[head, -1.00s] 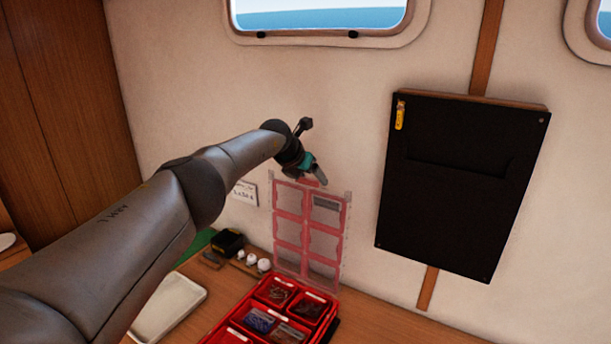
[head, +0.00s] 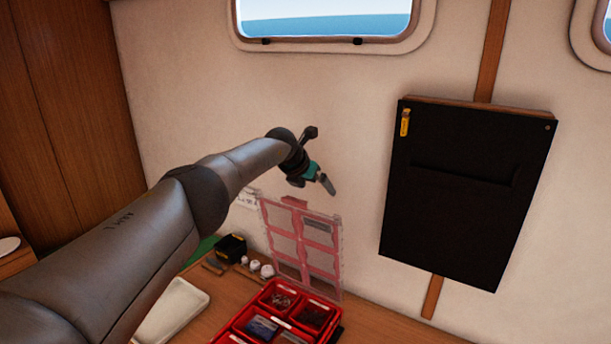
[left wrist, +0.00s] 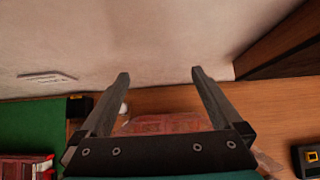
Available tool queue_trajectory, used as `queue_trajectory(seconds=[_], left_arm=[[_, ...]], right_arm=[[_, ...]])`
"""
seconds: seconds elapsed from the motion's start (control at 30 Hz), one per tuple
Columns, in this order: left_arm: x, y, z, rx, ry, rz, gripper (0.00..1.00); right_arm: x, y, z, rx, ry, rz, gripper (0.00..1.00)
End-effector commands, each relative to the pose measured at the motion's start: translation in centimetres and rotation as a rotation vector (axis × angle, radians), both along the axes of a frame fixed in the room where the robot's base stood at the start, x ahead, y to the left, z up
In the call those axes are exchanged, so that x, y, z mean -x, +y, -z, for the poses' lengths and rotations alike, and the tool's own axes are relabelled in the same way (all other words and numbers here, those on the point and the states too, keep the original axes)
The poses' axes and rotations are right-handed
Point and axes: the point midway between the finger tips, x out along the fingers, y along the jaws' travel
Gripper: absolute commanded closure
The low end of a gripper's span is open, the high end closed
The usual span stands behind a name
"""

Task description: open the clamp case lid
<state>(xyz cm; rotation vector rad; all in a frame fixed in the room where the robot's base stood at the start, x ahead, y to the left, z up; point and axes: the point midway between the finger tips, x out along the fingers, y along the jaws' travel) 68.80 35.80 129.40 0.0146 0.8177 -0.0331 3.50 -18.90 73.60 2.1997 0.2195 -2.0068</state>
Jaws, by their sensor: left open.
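The red clamp case (head: 262,306) stands on the wooden counter, with small parts in its compartments. Its clear, red-framed lid (head: 305,240) stands raised above the back of the case, near the wall, its top leaning left in the picture. My left gripper (head: 328,181) is open and empty, just above the lid's upper edge in the head view. I cannot tell whether it touches the lid. In the left wrist view both fingers of the gripper (left wrist: 159,76) are spread, with a reddish translucent panel, likely the lid (left wrist: 165,122), below them. My right gripper is not in view.
A black panel (head: 465,195) hangs on the wall to the right. A white tray (head: 172,312), a black-and-yellow box (head: 231,247) and small white items (head: 255,265) stand left of the case. A label (head: 247,198) is on the wall behind.

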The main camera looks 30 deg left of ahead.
Motion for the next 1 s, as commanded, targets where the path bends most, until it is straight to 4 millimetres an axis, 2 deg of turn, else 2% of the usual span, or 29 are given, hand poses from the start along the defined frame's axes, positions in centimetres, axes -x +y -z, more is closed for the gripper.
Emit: queue_trajectory(seconds=[0.47,1.0], left_arm=[[1.8,0.2,-1.9,-0.002,0.001,0.001,0.00],[5.7,0.3,-5.9,-0.001,-0.001,0.000,0.00]], right_arm=[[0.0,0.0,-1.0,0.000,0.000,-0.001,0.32],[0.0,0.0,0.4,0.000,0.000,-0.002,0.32]])
